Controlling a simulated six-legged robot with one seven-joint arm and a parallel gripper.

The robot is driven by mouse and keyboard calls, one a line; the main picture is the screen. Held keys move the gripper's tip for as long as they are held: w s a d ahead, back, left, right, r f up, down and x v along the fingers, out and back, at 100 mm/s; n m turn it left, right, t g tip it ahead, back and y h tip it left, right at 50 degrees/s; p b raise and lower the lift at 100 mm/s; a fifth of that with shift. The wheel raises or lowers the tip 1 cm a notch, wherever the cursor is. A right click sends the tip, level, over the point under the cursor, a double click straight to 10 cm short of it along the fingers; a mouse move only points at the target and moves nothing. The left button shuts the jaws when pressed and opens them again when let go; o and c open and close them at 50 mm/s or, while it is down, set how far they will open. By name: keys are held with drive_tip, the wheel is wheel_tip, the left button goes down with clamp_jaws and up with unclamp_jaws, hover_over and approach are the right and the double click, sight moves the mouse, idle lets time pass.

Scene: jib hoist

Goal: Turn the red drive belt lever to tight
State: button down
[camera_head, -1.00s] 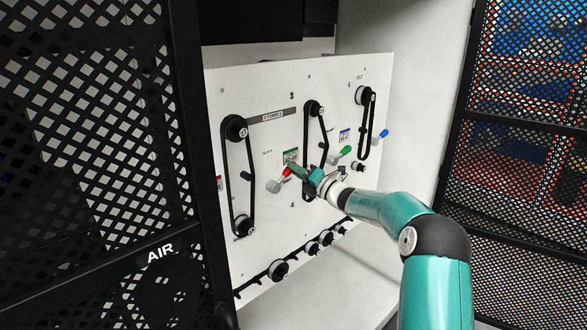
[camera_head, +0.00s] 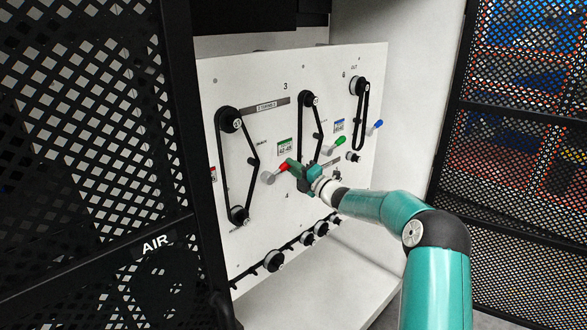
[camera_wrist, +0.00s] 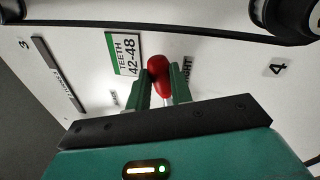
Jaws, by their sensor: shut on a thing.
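The red lever (camera_head: 282,167) sits on the white panel (camera_head: 270,70), on a round grey hub (camera_head: 268,177), between the left and middle belts. In the head view it points right and slightly up from the hub. My gripper (camera_head: 292,165) is at the lever's red end. In the wrist view the red knob (camera_wrist: 159,76) is between the two green fingers (camera_wrist: 160,92), which are shut on it. A label reading "TEETH 42-48" (camera_wrist: 124,55) is beside it. The word by the right finger is partly hidden; "GHT" shows. The left belt (camera_head: 252,150) bends at its right side.
A green lever (camera_head: 338,142) and a blue lever (camera_head: 376,126) are to the right on the panel. Several rollers (camera_head: 306,238) line its lower edge. A black mesh door marked "AIR" (camera_head: 150,248) stands at the left. Another mesh screen (camera_head: 500,110) is at the right.

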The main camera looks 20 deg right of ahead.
drive_tip(key=c, duration=1.3)
unclamp_jaws()
drive_tip(key=shift+f, duration=0.1)
drive_tip(key=shift+o, duration=0.2)
drive_tip(key=shift+s, duration=0.1)
drive_tip(key=v, duration=1.3)
drive_tip(key=shift+s+d, duration=0.2)
drive_tip(key=shift+s, duration=0.1)
